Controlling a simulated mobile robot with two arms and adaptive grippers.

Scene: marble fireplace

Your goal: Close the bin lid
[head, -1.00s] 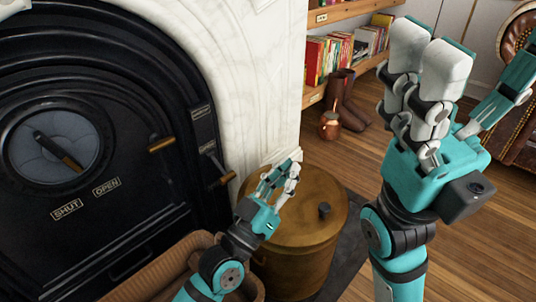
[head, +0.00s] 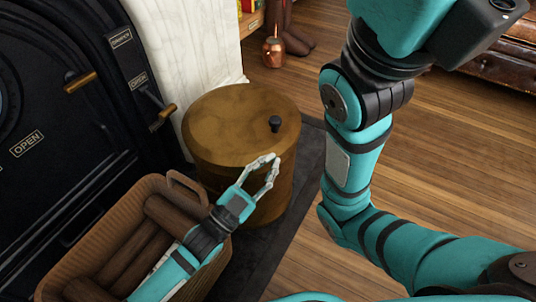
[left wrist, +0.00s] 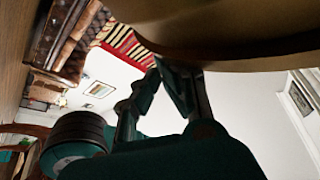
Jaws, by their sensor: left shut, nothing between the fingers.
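The bin (head: 272,198) is a round, brass-coloured drum standing beside the fireplace. Its lid (head: 225,115) lies flat across the top with no visible gap, and a small black knob (head: 275,124) sits towards its right side. My left gripper (head: 270,160) is shut and empty at the bin's near side, just below the lid edge in the picture. Whether it touches the bin is unclear. In the left wrist view its fingers (left wrist: 166,66) come together under the dark, curved underside of a brownish form. My right arm rises at the right, with its fingers out of frame.
A wicker basket (head: 62,232) with several logs (head: 130,262) stands in front of the bin, under my left arm. The black stove front (head: 60,150) is at the left. A copper jug (head: 273,52) stands behind.

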